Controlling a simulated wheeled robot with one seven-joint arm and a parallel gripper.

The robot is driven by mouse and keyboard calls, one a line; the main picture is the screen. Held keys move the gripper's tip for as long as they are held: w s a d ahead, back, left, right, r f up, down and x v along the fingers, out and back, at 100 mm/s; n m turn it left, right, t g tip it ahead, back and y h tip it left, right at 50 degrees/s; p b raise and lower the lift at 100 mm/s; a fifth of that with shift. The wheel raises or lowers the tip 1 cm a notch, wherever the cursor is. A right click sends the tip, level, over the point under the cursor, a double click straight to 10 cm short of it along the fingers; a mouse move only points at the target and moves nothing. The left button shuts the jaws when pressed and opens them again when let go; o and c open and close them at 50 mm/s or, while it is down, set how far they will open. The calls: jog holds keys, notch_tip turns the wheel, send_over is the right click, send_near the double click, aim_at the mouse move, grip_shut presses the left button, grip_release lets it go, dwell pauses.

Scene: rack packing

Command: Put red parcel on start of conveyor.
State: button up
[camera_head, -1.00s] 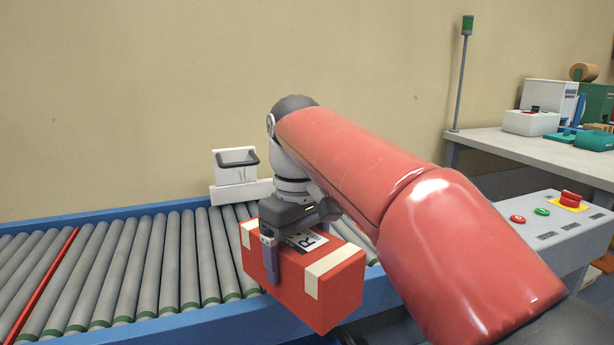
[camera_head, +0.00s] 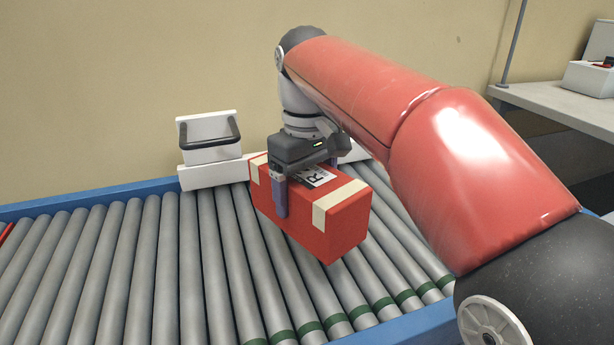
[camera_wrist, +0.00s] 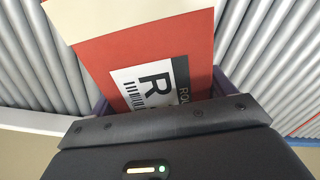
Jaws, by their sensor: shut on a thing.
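The red parcel (camera_head: 335,226) has cream tape bands and a white label with a large R. My gripper (camera_head: 300,192) is shut on it from above, with one finger against its near side. The parcel is over the rollers of the conveyor (camera_head: 185,262); whether it touches them I cannot tell. In the wrist view the parcel (camera_wrist: 145,60) sits between the fingers, with grey rollers on both sides. A red line crosses the rollers at the far left (camera_head: 6,232).
A white box-shaped device with a dark handle (camera_head: 210,137) stands at the conveyor's back edge, against the wall. A workbench (camera_head: 560,105) is at the right. The rollers left of the parcel are clear.

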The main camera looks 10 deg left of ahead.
notch_tip(320, 180, down, 4)
jog(key=shift+r+b, duration=0.1)
jog(key=shift+b, duration=0.2)
jog(key=shift+f+b, duration=0.5)
jog(key=shift+f, duration=0.3)
jog(key=shift+f+b, duration=0.3)
jog(key=shift+f, duration=0.25)
jog(key=o, duration=1.3)
